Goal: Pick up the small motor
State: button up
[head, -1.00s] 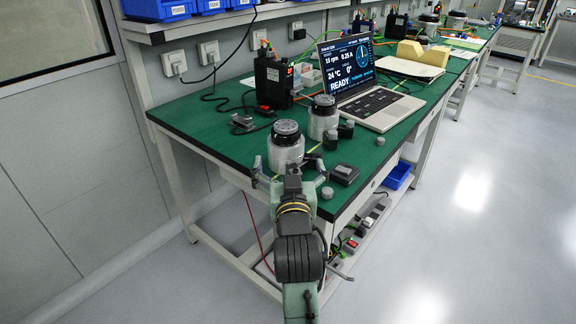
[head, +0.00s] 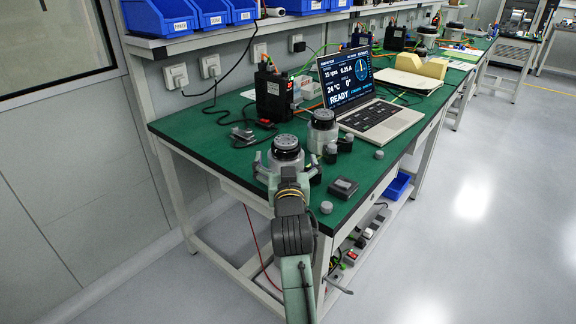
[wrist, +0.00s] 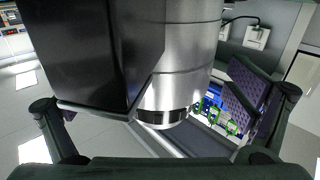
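The nearer of two silver cylindrical motors with black tops (head: 286,151) stands upright near the front corner of the green bench. A similar motor (head: 322,132) stands behind it to the right. Which of them counts as the small one is hard to tell. My gripper (head: 286,168) is open, with one finger on each side of the nearer motor. The wrist view shows a large silver cylinder (wrist: 185,70) between the spread fingers, with a visible gap to the right finger's pad. Part of it is hidden by a dark block-shaped surface. The motor's lower body is hidden by my arm in the head view.
A flat black box (head: 343,187) and a small grey cylinder (head: 326,207) lie right of my gripper, near the bench edge (head: 335,222). A black drive unit (head: 273,95) and a laptop (head: 372,112) stand farther back. Black blocks sit beside the rear motor.

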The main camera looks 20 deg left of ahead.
jog(key=c, duration=1.6)
jog(key=shift+r, duration=0.25)
jog(key=shift+c, duration=0.3)
jog(key=shift+r, duration=0.1)
